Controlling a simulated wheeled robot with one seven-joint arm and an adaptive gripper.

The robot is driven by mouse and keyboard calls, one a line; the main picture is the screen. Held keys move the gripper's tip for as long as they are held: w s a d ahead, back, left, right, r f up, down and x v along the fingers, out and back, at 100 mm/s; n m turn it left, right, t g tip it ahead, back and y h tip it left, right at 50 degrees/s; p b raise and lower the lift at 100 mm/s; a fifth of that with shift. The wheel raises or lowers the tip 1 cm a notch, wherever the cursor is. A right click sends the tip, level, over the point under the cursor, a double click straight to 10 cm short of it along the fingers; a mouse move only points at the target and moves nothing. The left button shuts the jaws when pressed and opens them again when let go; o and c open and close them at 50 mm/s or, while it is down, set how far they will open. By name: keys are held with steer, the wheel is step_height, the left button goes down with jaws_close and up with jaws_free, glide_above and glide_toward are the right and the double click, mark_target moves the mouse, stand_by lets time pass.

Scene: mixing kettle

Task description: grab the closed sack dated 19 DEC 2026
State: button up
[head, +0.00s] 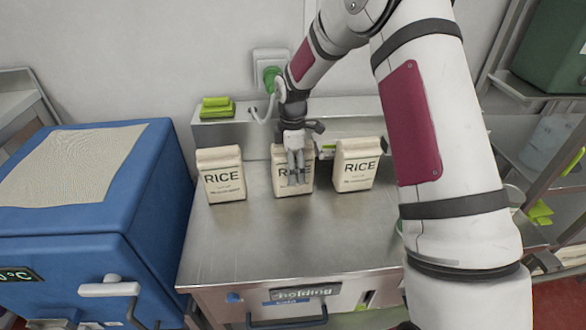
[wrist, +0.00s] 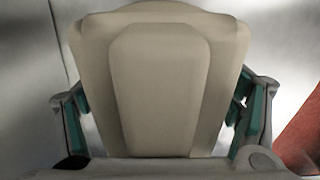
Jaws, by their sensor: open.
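Three pale rice sacks stand upright in a row on the steel table: a left sack (head: 221,174), a middle sack (head: 280,181) and a right sack (head: 355,165). My gripper (head: 296,178) is in front of the middle sack and hides part of its label. In the wrist view, the sack (wrist: 160,85) fills the space between the two teal-padded fingers, one on each side. The gripper (wrist: 160,125) is open around it, with small gaps visible. The sacks look closed at the top. The date print is too small to read.
The steel table (head: 300,235) is clear in front of the sacks. A raised ledge behind them holds green clips (head: 217,107). A blue cooler box (head: 90,210) stands at the left. A wall socket with a green plug (head: 271,80) is behind.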

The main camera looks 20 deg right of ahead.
steer(key=c, duration=1.9)
steer(key=shift+w+r, duration=0.1)
steer(key=shift+r, duration=0.05)
